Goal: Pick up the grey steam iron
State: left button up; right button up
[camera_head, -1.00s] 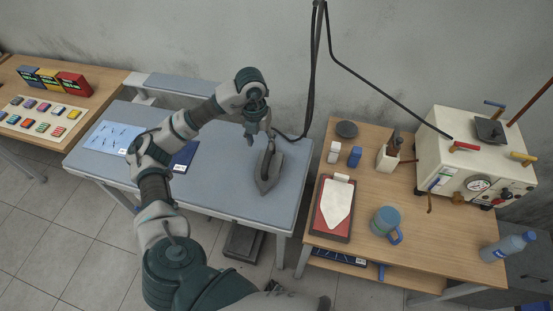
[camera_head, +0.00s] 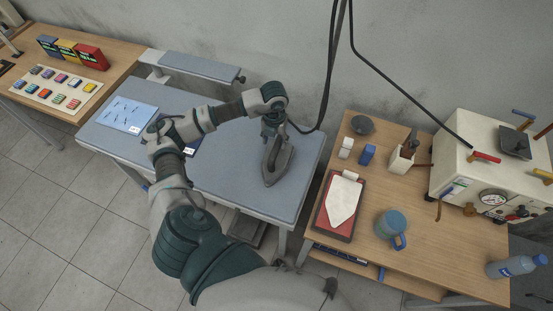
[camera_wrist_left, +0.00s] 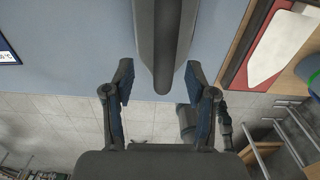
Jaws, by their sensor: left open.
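The grey steam iron (camera_head: 278,164) rests on the blue-grey ironing table (camera_head: 230,183), near its right end, with its pointed end toward the front edge. My left gripper (camera_head: 270,134) is over the rear part of the iron and hides some of it. In the left wrist view the open fingers (camera_wrist_left: 162,88) stand apart on either side of the iron's dark body (camera_wrist_left: 165,40), with gaps on both sides. Whether they touch the iron elsewhere is hidden. My right gripper is not in view.
A dark hose (camera_head: 330,80) hangs down behind the iron. A wooden side table (camera_head: 372,245) on the right holds a red-edged iron rest (camera_head: 330,222), a blue mug (camera_head: 390,224) and a cream steam boiler (camera_head: 465,170). A blue sheet (camera_head: 128,114) lies on the ironing table's left.

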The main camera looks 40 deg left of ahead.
aim_at(276, 146)
pick_arm(q)
jog(key=f, duration=0.1)
jog(key=f+p, duration=0.1)
jog(key=f, duration=0.3)
jog(key=shift+d+f, duration=0.15)
jog(key=shift+d, duration=0.1)
grip_shut()
jog(key=shift+w, duration=0.15)
